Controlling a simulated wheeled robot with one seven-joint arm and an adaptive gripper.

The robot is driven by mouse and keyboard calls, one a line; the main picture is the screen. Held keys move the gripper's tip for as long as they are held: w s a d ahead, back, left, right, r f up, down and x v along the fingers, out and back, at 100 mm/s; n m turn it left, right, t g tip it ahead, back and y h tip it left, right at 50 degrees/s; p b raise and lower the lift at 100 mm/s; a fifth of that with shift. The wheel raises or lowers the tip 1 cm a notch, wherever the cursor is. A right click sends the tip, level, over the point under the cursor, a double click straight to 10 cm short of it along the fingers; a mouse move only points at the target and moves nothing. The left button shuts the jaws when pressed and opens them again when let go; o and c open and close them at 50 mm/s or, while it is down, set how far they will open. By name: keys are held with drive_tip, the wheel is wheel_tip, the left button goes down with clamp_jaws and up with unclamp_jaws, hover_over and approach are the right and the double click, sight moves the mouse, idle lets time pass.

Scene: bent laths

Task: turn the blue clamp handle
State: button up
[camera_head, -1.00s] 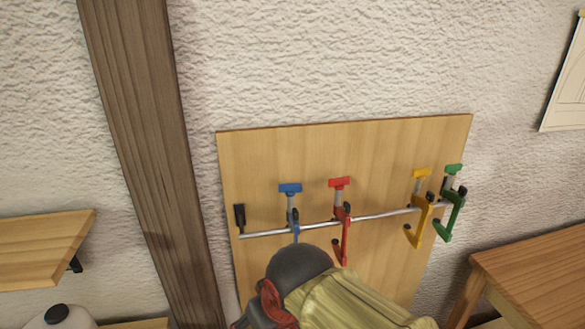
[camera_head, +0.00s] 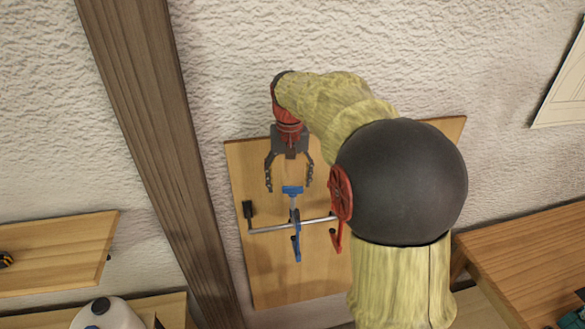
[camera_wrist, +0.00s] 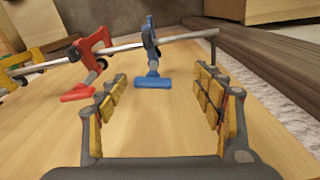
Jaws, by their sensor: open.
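The blue clamp (camera_head: 296,232) hangs on a metal rail on a wooden board, with its blue T-shaped handle (camera_head: 292,190) at the top. My gripper (camera_head: 289,187) points down over this handle, open, with one finger on each side in the head view. In the wrist view my open gripper (camera_wrist: 163,105) has its two fingers spread, and the blue handle (camera_wrist: 153,83) lies beyond and between them. The fingers do not appear to touch it. Nothing is held.
The red clamp (camera_wrist: 88,64) hangs beside the blue one, its handle near one finger in the wrist view. A yellow clamp (camera_wrist: 25,62) is farther along the rail (camera_head: 270,227). A wooden post (camera_head: 150,120) stands left of the board (camera_head: 275,285). My arm hides the board's right part.

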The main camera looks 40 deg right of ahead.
sight(293, 190)
drive_tip(key=shift+m, duration=0.5)
drive_tip(key=w+d+r, duration=0.2)
drive_tip(key=shift+d+r+p, duration=0.1)
drive_tip(key=shift+d+p, duration=0.2)
drive_tip(key=shift+d, duration=0.05)
drive_tip(key=shift+d+r+g, duration=0.1)
drive_tip(key=shift+r+g, duration=0.15)
drive_tip(key=shift+g, duration=0.05)
drive_tip(key=shift+f+p, duration=0.3)
drive_tip(key=shift+f, duration=3.4)
drive_tip(key=shift+c, duration=1.1)
drive_tip(key=c, duration=0.9)
